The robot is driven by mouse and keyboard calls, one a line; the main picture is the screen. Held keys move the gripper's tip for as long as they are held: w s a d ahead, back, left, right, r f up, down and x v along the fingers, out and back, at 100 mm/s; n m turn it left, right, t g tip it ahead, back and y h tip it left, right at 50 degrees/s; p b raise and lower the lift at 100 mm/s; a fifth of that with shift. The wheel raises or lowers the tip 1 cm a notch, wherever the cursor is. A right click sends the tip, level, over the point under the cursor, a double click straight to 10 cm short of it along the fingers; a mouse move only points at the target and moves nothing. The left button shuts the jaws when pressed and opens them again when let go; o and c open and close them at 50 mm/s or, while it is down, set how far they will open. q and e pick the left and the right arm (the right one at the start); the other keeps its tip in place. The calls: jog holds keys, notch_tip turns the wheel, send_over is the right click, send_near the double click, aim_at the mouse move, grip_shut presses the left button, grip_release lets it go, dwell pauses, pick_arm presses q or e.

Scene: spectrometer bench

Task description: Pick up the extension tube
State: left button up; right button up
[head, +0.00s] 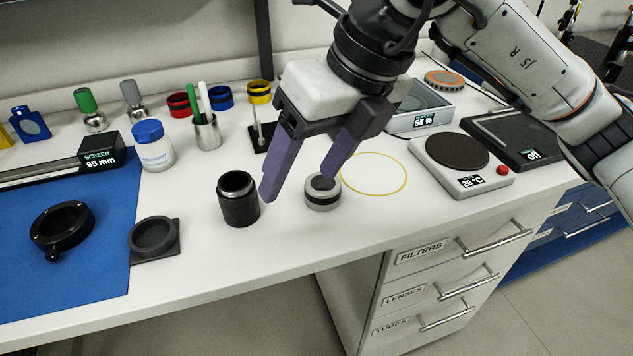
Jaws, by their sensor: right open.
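A black upright cylinder (239,200) with a ribbed top stands near the front edge of the bench; its tube shape best fits the extension tube. A short grey ring with a black band (322,193) stands to its right. My right gripper (298,184) comes down from above with its two purple fingers apart. In the picture, one fingertip is just right of the black cylinder and the other overlaps the top of the grey ring. Nothing shows held between the fingers. I cannot tell the fingertips' exact height. My left gripper is not in view.
A yellow circle (399,187) marks bare bench right of the ring. A hot plate (455,168) reading 20 °C stands further right. A black square mount (154,238) and a blue mat (105,268) with a black ring holder (62,227) lie left. A pen cup (205,133) stands behind.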

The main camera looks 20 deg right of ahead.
jog(key=m+t+h, duration=0.1)
jog(key=h, duration=0.1)
send_near(325, 184)
jog(key=f, duration=0.1)
jog(key=w+a+f, duration=0.1)
jog(key=f, duration=0.1)
jog(key=shift+w+a, duration=0.15)
jog(key=shift+w, duration=0.15)
jog(key=x, duration=0.4)
jog(key=shift+s+d+f, duration=0.15)
jog(key=shift+d+f, duration=0.25)
jog(key=shift+f, duration=0.1)
jog(key=shift+w+a+f, duration=0.1)
jog(key=shift+w+f, duration=0.1)
jog(key=shift+f, duration=0.15)
jog(key=shift+c, duration=0.2)
jog(key=c, duration=1.1)
